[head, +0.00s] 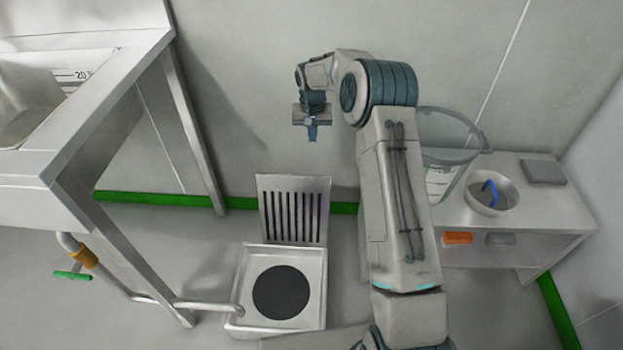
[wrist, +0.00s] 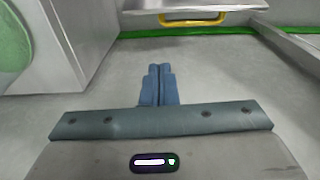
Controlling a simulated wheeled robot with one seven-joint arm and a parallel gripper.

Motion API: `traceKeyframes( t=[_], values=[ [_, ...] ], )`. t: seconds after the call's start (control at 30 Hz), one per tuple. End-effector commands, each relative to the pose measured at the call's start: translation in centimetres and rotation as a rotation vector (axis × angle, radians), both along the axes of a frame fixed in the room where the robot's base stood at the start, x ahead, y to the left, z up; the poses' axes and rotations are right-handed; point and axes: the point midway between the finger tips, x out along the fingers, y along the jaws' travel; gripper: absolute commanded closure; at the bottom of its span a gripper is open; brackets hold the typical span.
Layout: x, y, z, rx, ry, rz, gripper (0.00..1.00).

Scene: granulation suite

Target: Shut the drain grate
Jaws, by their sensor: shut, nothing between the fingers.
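The drain grate (head: 293,211) is a slotted metal plate. It stands raised, nearly upright, at the back edge of the square metal drain basin (head: 318,288) on the floor. The basin is uncovered and its round black drain opening (head: 281,292) shows. My gripper (head: 312,135) hangs in the air above and behind the grate, near the wall, touching nothing. In the wrist view its blue fingers (wrist: 159,72) are together and empty. I cannot make out the slotted grate in the wrist view.
A metal sink bench (head: 90,140) stands at left, with a pipe (head: 205,305) running to the basin and a green valve handle (head: 73,275). A low table (head: 555,205) with a steel bowl (head: 493,205) stands at right. A yellow handle (wrist: 192,18) shows ahead in the wrist view.

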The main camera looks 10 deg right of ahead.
Motion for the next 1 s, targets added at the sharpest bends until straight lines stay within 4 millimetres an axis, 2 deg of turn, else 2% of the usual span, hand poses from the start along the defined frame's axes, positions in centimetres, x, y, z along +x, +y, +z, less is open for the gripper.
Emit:
traceKeyframes(
  t=[0.03, 0.1, 0.37, 0.47, 0.83, 0.9, 1.0],
  values=[
    [0.5, 0.0, -2.1, 0.006, 0.005, -0.008, 1.0],
    [1.1, 0.0, -3.6, 0.01, 0.008, -0.016, 1.0],
    [1.8, 0.0, -6.1, 0.014, 0.012, -0.03, 1.0],
    [1.8, 0.0, -7.7, 0.014, 0.014, -0.03, 1.0],
    [2.4, -0.1, -15.8, 0.014, 0.013, -0.03, 1.0],
    [1.7, 0.0, -14.9, 0.013, 0.011, -0.028, 1.0],
    [0.7, 0.2, -14.6, 0.013, 0.011, -0.028, 1.0]
  ],
)
